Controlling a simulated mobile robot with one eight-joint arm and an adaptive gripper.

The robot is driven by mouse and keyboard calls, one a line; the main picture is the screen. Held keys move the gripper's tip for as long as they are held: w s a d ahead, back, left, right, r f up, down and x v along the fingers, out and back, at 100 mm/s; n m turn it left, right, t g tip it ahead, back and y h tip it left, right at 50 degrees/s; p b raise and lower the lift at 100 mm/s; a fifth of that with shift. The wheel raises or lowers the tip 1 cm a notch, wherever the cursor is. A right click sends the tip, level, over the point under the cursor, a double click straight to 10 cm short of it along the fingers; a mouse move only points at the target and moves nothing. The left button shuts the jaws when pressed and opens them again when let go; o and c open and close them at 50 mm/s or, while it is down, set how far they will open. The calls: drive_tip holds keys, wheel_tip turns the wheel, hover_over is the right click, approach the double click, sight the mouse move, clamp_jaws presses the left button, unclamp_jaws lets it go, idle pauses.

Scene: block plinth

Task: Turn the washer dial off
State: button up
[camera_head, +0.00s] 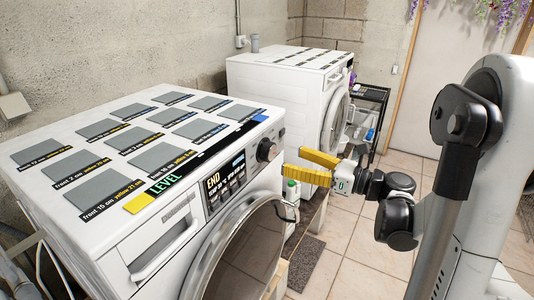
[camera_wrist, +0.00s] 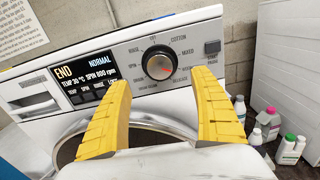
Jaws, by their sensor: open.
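The washer dial (camera_wrist: 159,62) is a round black knob with a silver rim on the front panel of the near white washer (camera_head: 110,230). My gripper (camera_wrist: 165,80) has two yellow fingers, open and empty. In the wrist view the dial appears between and just beyond the fingertips. In the head view my gripper (camera_head: 310,166) is to the right of the dial, apart from it.
The washer's display (camera_wrist: 85,73) reads END. A start/pause button (camera_wrist: 212,47) is right of the dial. The round door (camera_head: 240,255) is below. A second white machine (camera_head: 290,85) stands behind. Bottles (camera_wrist: 268,120) stand to the right in the wrist view.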

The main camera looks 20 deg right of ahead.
sight(273, 154)
drive_tip(key=b+x, duration=0.1)
drive_tip(key=x, duration=0.7)
drive_tip(key=c, duration=1.2)
